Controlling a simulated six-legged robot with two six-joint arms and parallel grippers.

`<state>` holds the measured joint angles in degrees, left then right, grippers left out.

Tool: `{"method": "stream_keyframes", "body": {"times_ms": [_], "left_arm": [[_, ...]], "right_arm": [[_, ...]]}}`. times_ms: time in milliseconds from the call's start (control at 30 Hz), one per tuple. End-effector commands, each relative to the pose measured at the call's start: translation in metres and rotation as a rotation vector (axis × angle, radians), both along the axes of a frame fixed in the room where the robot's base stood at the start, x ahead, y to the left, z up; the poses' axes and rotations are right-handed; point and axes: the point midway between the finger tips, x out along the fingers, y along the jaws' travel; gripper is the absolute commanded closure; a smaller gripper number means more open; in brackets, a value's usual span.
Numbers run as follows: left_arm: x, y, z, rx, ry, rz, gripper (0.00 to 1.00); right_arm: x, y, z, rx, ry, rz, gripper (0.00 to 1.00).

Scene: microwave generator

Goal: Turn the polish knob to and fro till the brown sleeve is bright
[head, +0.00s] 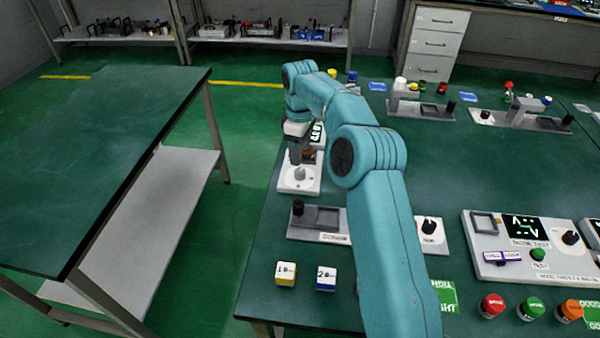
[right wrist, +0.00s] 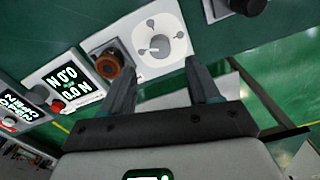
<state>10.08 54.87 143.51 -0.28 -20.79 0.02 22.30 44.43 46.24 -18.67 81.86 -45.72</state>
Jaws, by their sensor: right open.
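The polish knob (right wrist: 158,45) is a grey knob on a round dial of a white plate; it also shows in the head view (head: 299,174). The brown sleeve (right wrist: 109,63) stands beside it on the same unit, and looks dull brown. In the head view the sleeve (head: 309,153) is partly covered by my gripper. My right gripper (right wrist: 158,68) is open and empty, its fingers pointing towards the knob's plate, with the knob between and beyond the fingertips. In the head view my right gripper (head: 295,156) hangs just behind the knob. My left gripper is out of view.
A display reading 0.0 N (right wrist: 68,80) adjoins the sleeve. The bench's left edge is close to the polish unit.

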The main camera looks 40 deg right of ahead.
Motion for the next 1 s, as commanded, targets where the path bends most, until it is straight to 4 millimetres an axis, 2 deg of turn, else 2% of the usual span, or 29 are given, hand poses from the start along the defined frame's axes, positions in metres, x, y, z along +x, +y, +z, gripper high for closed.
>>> {"method": "stream_keyframes", "body": {"times_ms": [33,100,300,500,733,767,900,933,1000], "left_arm": [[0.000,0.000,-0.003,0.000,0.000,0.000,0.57],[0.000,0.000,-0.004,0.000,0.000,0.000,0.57],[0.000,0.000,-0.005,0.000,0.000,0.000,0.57],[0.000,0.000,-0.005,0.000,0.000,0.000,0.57],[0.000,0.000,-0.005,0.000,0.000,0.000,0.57],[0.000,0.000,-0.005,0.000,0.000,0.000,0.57],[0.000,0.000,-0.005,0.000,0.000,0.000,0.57],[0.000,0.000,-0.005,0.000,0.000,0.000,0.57],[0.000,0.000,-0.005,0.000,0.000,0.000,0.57]], "right_arm": [[-0.001,0.000,-0.014,0.001,0.004,0.000,0.39],[-0.001,0.000,-0.029,0.002,0.004,0.000,0.39],[0.000,0.000,-0.060,0.001,0.003,-0.001,0.39],[0.000,0.000,-0.072,0.000,0.001,-0.001,0.39],[0.000,0.000,-0.073,0.000,0.000,-0.001,0.39],[0.000,0.000,-0.073,0.000,0.000,-0.001,0.45],[0.000,0.000,-0.072,0.000,0.000,-0.001,0.91],[0.000,0.000,-0.072,0.000,0.000,-0.001,0.95],[0.000,0.000,-0.072,0.000,0.000,-0.001,0.95]]}}
